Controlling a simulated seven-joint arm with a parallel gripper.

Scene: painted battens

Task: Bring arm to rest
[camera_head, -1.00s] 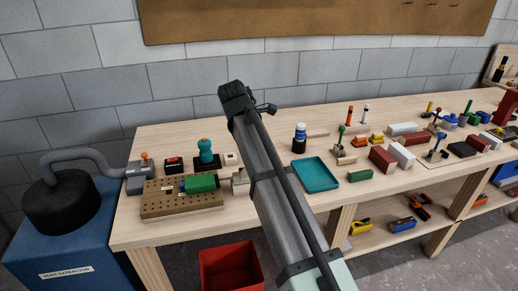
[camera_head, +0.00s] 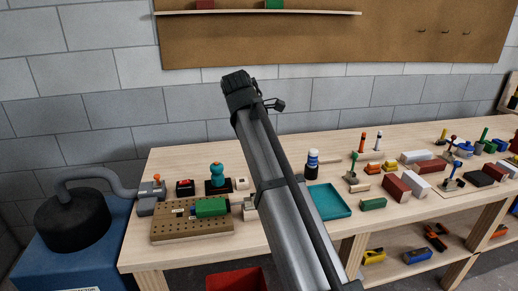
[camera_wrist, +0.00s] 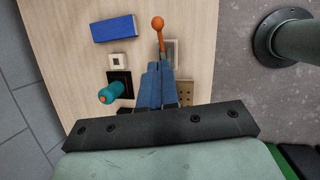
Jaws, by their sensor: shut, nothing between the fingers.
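My gripper (camera_wrist: 158,68) shows in the wrist view with its two blue-grey fingers together and nothing between them. In the head view my arm rises from the bottom edge to a dark joint near the upper middle; I cannot make out the fingers there. In the wrist view the fingers point toward an orange-knobbed lever (camera_wrist: 158,24) above the bench top (camera_wrist: 65,60); I cannot tell the gap between them.
A teal knob on a black base (camera_head: 217,178), a drilled board (camera_head: 190,229) with a green block (camera_head: 211,208), a teal tray (camera_head: 331,203) and a dark bottle (camera_head: 312,164) stand around my arm. Several blocks and pegs fill the right side. A shelf (camera_head: 310,13) hangs above.

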